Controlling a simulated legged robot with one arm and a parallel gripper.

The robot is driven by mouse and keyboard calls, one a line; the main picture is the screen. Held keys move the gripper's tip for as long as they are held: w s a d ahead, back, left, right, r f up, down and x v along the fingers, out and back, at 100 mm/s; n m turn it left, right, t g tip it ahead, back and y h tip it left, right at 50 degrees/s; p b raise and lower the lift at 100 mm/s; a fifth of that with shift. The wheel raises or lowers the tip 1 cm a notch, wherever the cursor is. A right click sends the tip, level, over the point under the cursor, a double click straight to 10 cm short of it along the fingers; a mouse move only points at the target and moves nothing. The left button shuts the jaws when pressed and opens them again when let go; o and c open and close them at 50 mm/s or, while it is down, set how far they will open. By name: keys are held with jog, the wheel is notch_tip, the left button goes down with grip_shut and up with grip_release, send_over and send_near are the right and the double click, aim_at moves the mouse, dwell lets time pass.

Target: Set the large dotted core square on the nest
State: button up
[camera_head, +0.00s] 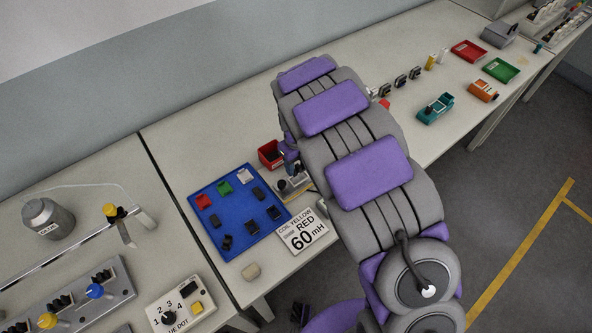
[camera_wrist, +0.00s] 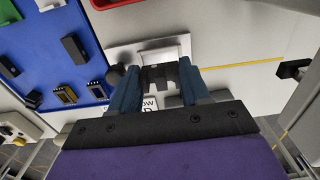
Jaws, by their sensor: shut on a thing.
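My gripper (camera_wrist: 158,84) shows in the wrist view with its two blue fingers shut on a dark, notched core (camera_wrist: 161,76). I cannot make out dots on it. The pale nest (camera_wrist: 122,52), a plate with a raised square, lies just beyond the core in the wrist view. I cannot tell whether the core touches it. In the head view my gripper (camera_head: 291,168) is over the nest (camera_head: 283,190), and my arm hides much of both.
A blue tray (camera_head: 232,243) with several dark cores and small coloured blocks lies left of the nest. A red bin (camera_head: 268,152) stands behind it. A white sign (camera_head: 303,232) reading "60 mH" lies in front. A dark round knob (camera_wrist: 113,76) stands beside the left finger.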

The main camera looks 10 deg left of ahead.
aim_at(297, 169)
jog(key=f, duration=0.1)
jog(key=f+b, duration=0.1)
jog(key=f, duration=0.1)
jog(key=shift+s+d+f, duration=0.1)
jog(key=shift+d+f, duration=0.1)
jog(key=shift+f, duration=0.1)
jog(key=shift+a+r, duration=0.1)
jog(key=shift+a, duration=0.1)
jog(key=shift+s+f, duration=0.1)
jog(key=shift+f, duration=0.1)
